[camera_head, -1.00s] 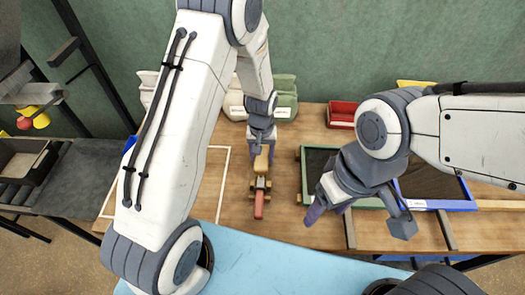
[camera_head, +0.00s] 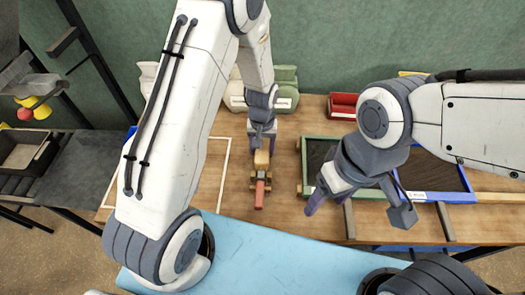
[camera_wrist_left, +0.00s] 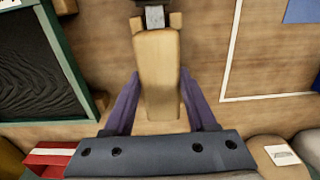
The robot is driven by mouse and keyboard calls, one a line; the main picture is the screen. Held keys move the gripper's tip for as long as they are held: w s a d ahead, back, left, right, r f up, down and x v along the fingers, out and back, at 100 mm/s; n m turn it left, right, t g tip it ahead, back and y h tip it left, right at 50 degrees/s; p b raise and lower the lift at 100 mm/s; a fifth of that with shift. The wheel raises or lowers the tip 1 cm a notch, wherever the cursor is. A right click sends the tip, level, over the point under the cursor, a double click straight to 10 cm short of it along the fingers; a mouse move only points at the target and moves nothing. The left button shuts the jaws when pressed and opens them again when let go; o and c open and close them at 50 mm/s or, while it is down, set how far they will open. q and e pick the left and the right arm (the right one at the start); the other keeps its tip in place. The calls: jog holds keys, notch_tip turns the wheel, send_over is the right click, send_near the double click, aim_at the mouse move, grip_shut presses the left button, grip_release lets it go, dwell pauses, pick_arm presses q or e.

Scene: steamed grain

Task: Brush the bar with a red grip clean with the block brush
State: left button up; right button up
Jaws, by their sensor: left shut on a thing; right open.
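The bar lies lengthwise on small wooden rests on the table, its red grip (camera_head: 260,194) pointing toward me. A tan wooden block, the block brush (camera_head: 262,159), sits over the bar's far part. My left gripper (camera_head: 262,142) is shut on the brush from the far side. In the left wrist view the brush (camera_wrist_left: 158,75) is between the purple fingers (camera_wrist_left: 160,112), and a short grey metal piece of the bar (camera_wrist_left: 155,17) shows beyond it. The brush's underside is hidden. My right gripper (camera_head: 326,203) is open and empty, right of the bar.
A green-framed dark tray (camera_head: 304,170) and a blue-framed tray (camera_head: 466,190) lie to the right. A red bin (camera_head: 343,106) and pale green bins (camera_head: 285,88) stand at the back. A white outline (camera_head: 222,170) marks the table left of the bar.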

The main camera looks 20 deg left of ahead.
pick_arm(q)
jog(key=shift+w+a, duration=0.2)
jog(key=shift+w, duration=0.6)
jog(key=shift+w+a, duration=0.15)
jog(key=shift+w, duration=0.6)
jog(key=shift+s+d, duration=0.2)
jog(key=shift+s, duration=0.6)
jog(key=shift+s+d, duration=0.15)
jog(key=shift+s, duration=0.7)
jog(key=shift+s+d, duration=0.2)
jog(key=shift+s, duration=0.6)
jog(key=shift+w+a+f, duration=0.1)
jog(key=shift+w+a, duration=0.05)
jog(key=shift+w, duration=0.55)
jog(key=shift+w+a, duration=0.15)
jog(key=shift+w, duration=0.5)
jog(key=shift+w+a, duration=0.25)
jog(key=shift+w, duration=0.85)
jog(key=shift+s+d+r+p, duration=0.15)
jog(key=shift+s+p, duration=0.1)
jog(key=shift+s, duration=0.35)
jog(key=shift+s+d+r+p, duration=0.1)
jog(key=shift+s+d+p, duration=0.1)
jog(key=shift+s, duration=0.4)
jog(key=shift+s+d+f, duration=0.1)
jog(key=shift+s, duration=0.55)
jog(key=shift+s+d+f, duration=0.1)
jog(key=shift+s, duration=0.5)
jog(key=shift+r, duration=0.1)
